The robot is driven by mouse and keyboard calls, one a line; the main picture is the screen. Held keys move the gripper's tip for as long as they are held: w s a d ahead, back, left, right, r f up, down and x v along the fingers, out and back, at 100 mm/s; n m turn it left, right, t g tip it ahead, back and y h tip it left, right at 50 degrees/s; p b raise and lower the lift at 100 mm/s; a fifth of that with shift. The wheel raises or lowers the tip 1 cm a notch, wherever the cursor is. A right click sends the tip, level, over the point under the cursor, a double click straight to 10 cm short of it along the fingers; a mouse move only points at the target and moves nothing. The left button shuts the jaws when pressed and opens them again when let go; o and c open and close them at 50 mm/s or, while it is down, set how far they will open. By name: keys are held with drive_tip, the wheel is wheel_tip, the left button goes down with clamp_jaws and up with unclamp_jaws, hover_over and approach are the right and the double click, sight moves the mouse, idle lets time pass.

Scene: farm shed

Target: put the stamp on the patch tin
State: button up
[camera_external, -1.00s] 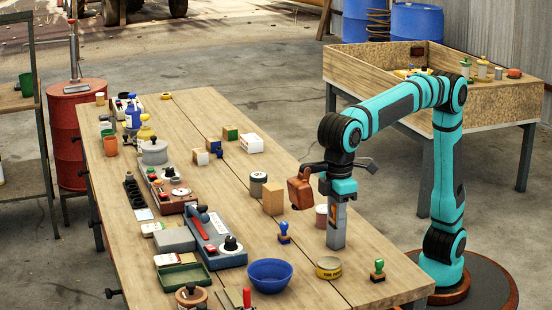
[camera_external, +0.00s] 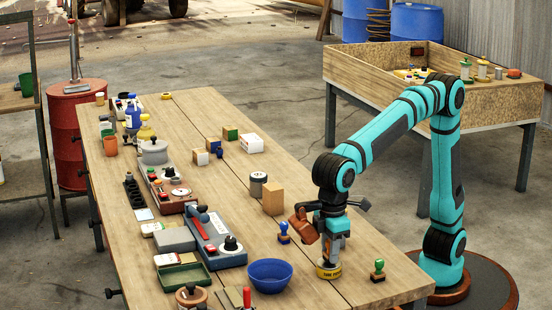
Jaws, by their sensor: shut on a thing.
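The patch tin (camera_external: 328,271), a low round yellow tin with dark lettering, stands near the front right of the workbench. My gripper (camera_external: 331,256) points down right over the tin, with its fingertips close to the lid. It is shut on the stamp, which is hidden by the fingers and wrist. I cannot tell whether the stamp touches the lid. Two other stamps stand upright nearby: a blue one (camera_external: 284,234) to the left and a green one (camera_external: 378,271) to the right.
A blue bowl (camera_external: 270,275) stands left of the tin. A wooden block (camera_external: 273,199) and a grey can (camera_external: 258,184) stand behind. Trays, boxes and bottles fill the workbench's left side. The workbench (camera_external: 350,293) is bare in front of the tin.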

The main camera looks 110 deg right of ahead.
drive_tip(key=shift+f, duration=0.2)
drive_tip(key=o, duration=1)
drive_tip(key=shift+c, duration=0.2)
wheel_tip(320, 180, up, 12)
drive_tip(key=shift+f, duration=0.1)
drive_tip(key=shift+r, duration=0.2)
